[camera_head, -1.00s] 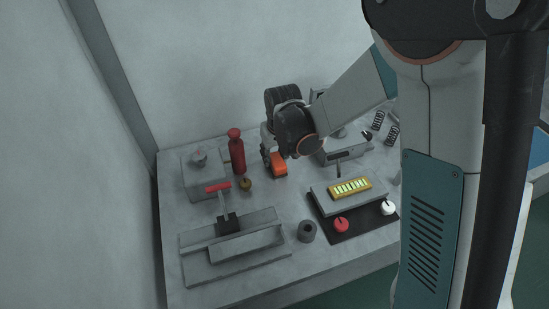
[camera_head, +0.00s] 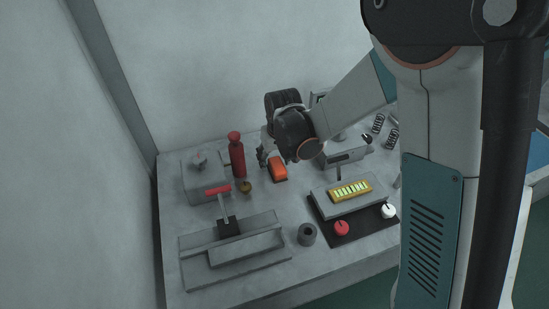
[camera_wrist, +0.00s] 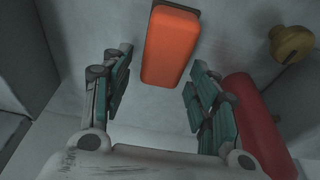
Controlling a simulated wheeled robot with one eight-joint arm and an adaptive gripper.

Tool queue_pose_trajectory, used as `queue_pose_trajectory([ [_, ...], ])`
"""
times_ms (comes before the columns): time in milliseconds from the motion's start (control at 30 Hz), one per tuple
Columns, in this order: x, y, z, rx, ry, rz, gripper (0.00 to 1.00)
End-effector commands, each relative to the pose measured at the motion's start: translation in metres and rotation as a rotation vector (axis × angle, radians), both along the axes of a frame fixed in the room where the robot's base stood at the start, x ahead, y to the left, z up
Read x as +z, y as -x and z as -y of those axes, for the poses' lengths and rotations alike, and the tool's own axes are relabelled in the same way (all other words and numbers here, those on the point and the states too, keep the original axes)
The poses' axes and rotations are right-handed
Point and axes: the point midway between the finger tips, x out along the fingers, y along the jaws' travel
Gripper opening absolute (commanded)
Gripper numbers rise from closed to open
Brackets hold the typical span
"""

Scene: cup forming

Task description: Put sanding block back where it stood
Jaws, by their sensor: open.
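The sanding block is an orange block with a dark underside. In the head view the sanding block (camera_head: 278,169) lies on the table, right of the red bottle. In the wrist view the sanding block (camera_wrist: 170,46) is at top centre, ahead of and between the fingers. My gripper (camera_wrist: 158,92) is open, with a teal-padded finger on each side and nothing between the pads. In the head view my gripper (camera_head: 263,156) is just behind and left of the block, partly hidden by my wrist.
A red bottle (camera_head: 237,156) stands close to the left, also in the wrist view (camera_wrist: 254,125). A small brass knob (camera_head: 246,187) is in front of it. A grey press with a red handle (camera_head: 218,190), a dark cylinder (camera_head: 307,234) and a panel with red and white knobs (camera_head: 341,228) stand nearer the front.

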Motion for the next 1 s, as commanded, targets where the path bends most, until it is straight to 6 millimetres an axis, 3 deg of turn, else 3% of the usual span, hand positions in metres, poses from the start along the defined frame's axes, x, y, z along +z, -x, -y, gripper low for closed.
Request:
queue_pose_trajectory([
  [500,0.097,0.022,0.007,0.000,0.000,0.000,0.54],
  [700,0.112,0.026,0.008,0.000,0.000,0.000,0.54],
  [1000,0.113,0.027,0.008,0.000,0.000,0.000,0.54],
])
